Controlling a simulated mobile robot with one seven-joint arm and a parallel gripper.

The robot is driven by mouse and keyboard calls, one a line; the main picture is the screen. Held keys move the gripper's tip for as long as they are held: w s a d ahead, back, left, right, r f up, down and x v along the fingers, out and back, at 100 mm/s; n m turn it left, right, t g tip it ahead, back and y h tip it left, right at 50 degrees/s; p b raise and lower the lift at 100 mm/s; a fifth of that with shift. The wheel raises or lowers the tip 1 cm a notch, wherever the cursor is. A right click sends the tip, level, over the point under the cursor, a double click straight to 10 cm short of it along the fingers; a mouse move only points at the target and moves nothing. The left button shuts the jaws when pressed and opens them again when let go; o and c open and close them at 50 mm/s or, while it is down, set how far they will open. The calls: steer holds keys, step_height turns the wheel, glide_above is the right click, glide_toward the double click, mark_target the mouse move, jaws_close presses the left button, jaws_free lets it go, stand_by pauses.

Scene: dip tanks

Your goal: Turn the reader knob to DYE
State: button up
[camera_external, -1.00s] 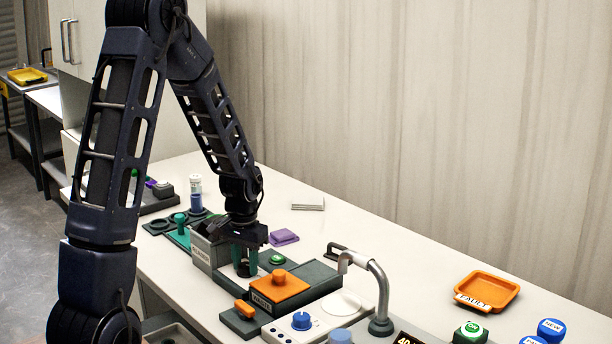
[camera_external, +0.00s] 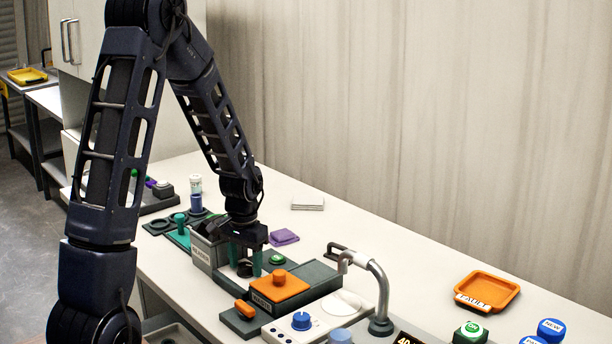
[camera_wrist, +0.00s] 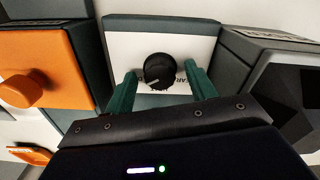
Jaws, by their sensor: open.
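The reader knob (camera_wrist: 158,71) is round and black with a pale pointer mark, set on a white panel (camera_wrist: 125,46) of a dark grey-green housing. Part of a printed label shows beside the knob; the rest is hidden, and I cannot read DYE. My gripper (camera_wrist: 160,74) is open, with one green finger on each side of the knob and visible gaps between. In the external view my gripper (camera_external: 245,264) is low over the reader, between the grey bin and the orange block, and the knob is mostly hidden there.
An orange block with a round knob (camera_external: 279,285) stands close on one side, and a grey open bin (camera_external: 203,254) on the other. A green button (camera_external: 277,259) sits behind. A curved metal tap (camera_external: 378,290) stands farther right. Room beside the reader is tight.

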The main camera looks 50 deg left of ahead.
mark_target(246, 266)
step_height(246, 266, up, 11)
stand_by(0.5)
steer(key=shift+f, duration=0.1)
steer(key=s+d+r+m+t, duration=0.2)
steer(key=s+d+r, duration=0.7)
steer(key=d+r, duration=0.5)
steer(key=s+d+r+t, duration=0.1)
steer(key=s+d, duration=0.1)
steer(key=s, duration=0.2)
steer(key=s+d+r, duration=0.2)
steer(key=s+d, duration=0.1)
steer(key=s, duration=0.2)
steer(key=s+d+r+m+t, duration=0.1)
steer(key=s+d+r, duration=0.1)
steer(key=s, duration=0.3)
steer(key=shift+d+t, duration=0.3)
steer(key=shift+d, duration=0.1)
